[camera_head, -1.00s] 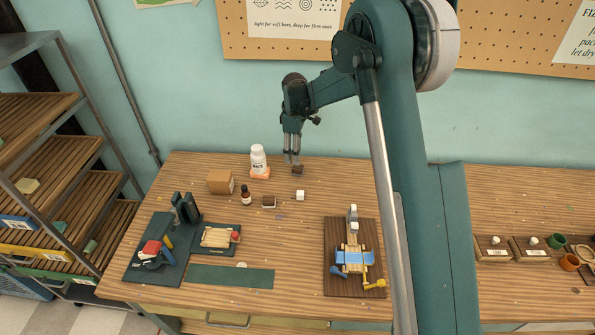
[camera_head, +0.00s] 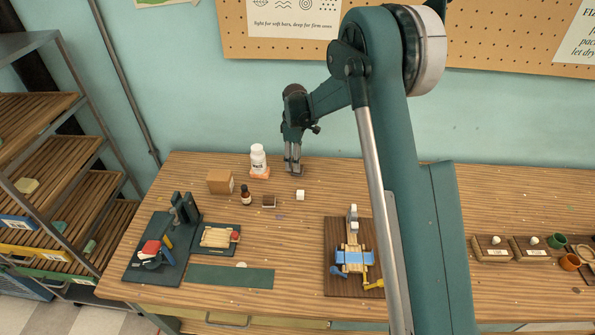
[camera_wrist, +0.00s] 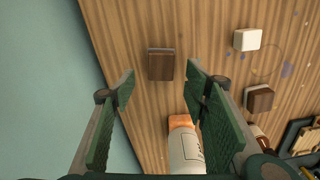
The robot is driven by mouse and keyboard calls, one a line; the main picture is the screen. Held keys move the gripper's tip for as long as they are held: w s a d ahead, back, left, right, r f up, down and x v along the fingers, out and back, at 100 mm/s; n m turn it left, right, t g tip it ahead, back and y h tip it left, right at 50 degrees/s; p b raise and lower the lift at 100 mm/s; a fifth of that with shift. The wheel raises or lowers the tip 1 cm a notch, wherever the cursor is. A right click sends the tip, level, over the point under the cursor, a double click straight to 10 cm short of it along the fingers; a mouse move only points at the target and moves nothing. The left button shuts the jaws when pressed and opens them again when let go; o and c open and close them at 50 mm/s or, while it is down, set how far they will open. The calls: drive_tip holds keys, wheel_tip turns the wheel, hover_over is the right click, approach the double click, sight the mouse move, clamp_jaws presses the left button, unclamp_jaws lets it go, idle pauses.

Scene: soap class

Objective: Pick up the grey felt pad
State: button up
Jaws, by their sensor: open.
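In the wrist view a dark brown block with a thin grey layer along its far edge (camera_wrist: 161,66) lies on the table, beyond and between my fingertips. I cannot tell for sure that its grey layer is the felt pad. A second brown block with a paler grey edge (camera_wrist: 259,99) lies to the right; it also shows in the head view (camera_head: 268,201). My gripper (camera_head: 293,170) is open, pointing down low over the back of the table, with nothing between its fingers. In the head view the fingers hide most or all of the first block.
A white cube (camera_head: 300,195), a small dark bottle (camera_head: 246,196) and a cardboard box (camera_head: 220,182) are nearby. The wall is close behind. Bare table lies to the gripper's right.

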drive_tip(key=shift+f, duration=1.8)
drive_tip(key=c, duration=1)
